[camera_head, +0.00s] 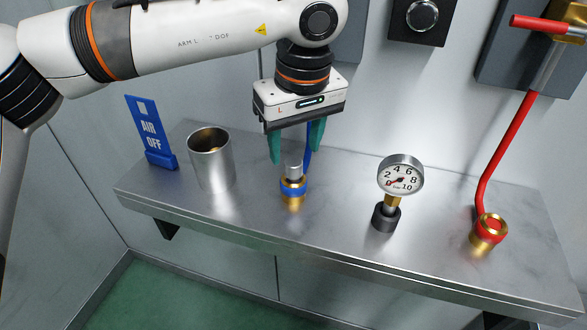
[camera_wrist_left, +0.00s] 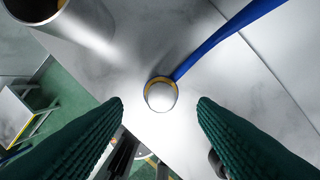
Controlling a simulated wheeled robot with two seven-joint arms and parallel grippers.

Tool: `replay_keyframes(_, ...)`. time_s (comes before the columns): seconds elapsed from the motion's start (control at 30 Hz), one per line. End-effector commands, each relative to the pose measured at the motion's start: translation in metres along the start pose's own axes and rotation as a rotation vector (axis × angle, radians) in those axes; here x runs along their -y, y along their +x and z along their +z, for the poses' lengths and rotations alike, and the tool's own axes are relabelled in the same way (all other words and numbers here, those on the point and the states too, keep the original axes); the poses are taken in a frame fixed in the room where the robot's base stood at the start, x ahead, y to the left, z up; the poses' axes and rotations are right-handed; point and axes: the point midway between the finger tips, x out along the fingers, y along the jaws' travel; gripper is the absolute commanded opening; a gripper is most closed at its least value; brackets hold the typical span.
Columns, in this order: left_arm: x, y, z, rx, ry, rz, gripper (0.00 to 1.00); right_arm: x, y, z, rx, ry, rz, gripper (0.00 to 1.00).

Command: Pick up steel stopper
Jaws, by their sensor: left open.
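The steel stopper (camera_head: 294,171) is a small silvery cylinder standing upright in the top of a brass fitting with a blue ring (camera_head: 293,187) on the metal shelf. In the left wrist view the stopper (camera_wrist_left: 161,97) shows end-on as a round bright cap, with the fitting's brass rim around it. My left gripper (camera_head: 296,146) points down above the stopper with its green fingers open. In the left wrist view the left gripper's fingers (camera_wrist_left: 160,105) lie on either side below the stopper, apart from it. My right gripper is not in view.
A steel cup (camera_head: 212,161) and a blue AIR OFF sign (camera_head: 150,132) stand left on the shelf (camera_head: 340,239). A pressure gauge (camera_head: 400,176) and a red-ringed brass fitting (camera_head: 490,232) stand right. A blue hose (camera_wrist_left: 225,38) runs from the blue-ringed fitting.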

Motion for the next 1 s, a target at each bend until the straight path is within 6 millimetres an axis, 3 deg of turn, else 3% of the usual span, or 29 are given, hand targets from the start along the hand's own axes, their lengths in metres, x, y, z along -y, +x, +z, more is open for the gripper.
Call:
replay_keyframes(0.3,0.001,0.043,0.002,-0.002,-0.001,0.002,0.53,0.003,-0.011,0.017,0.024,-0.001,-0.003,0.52)
replay_keyframes(0.63,0.001,0.051,0.002,0.000,-0.001,0.000,0.51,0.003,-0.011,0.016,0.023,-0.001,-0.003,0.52)
replay_keyframes(0.9,0.001,0.050,0.002,0.000,0.000,0.000,0.07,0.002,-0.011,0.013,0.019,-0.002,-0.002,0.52)
replay_keyframes(1.0,0.001,0.050,0.002,0.000,0.000,0.000,0.04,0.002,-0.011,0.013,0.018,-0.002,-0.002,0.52)
